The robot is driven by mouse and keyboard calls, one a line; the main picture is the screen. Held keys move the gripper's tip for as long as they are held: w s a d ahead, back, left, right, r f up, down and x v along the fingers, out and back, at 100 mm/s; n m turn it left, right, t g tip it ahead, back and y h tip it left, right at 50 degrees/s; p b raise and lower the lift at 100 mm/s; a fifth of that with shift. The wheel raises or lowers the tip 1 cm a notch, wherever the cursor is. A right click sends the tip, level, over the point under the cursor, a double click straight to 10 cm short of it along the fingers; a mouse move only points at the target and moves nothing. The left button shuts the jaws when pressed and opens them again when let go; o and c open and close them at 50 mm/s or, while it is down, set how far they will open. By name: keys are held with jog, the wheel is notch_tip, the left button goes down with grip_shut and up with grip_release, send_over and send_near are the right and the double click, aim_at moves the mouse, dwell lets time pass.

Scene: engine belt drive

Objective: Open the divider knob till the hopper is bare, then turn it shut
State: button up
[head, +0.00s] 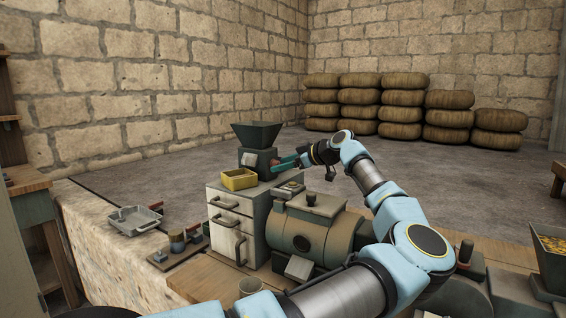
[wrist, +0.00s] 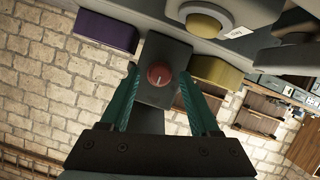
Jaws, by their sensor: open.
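The dark hopper (head: 256,134) flares at the top of a dark divider block (head: 251,158) on the grey cabinet. I cannot see inside the hopper, so its contents are hidden. The round red knob (wrist: 160,75), with a pale pointer line, is on the block's face in the wrist view. My gripper (head: 275,162) reaches the block from the right in the head view. In the wrist view my gripper (wrist: 159,72) is open, its teal fingers on either side of the knob with gaps between; whether the tips reach its depth I cannot tell.
A yellow bin (head: 239,180) sits on the cabinet (head: 223,215) beside the block. A purple bin (wrist: 104,31) shows in the wrist view. A large drum-shaped machine (head: 315,232) stands right of the cabinet, under my arm. A metal tray (head: 134,221) lies on the stone ledge at left.

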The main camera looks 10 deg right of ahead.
grip_shut()
dwell(0.6)
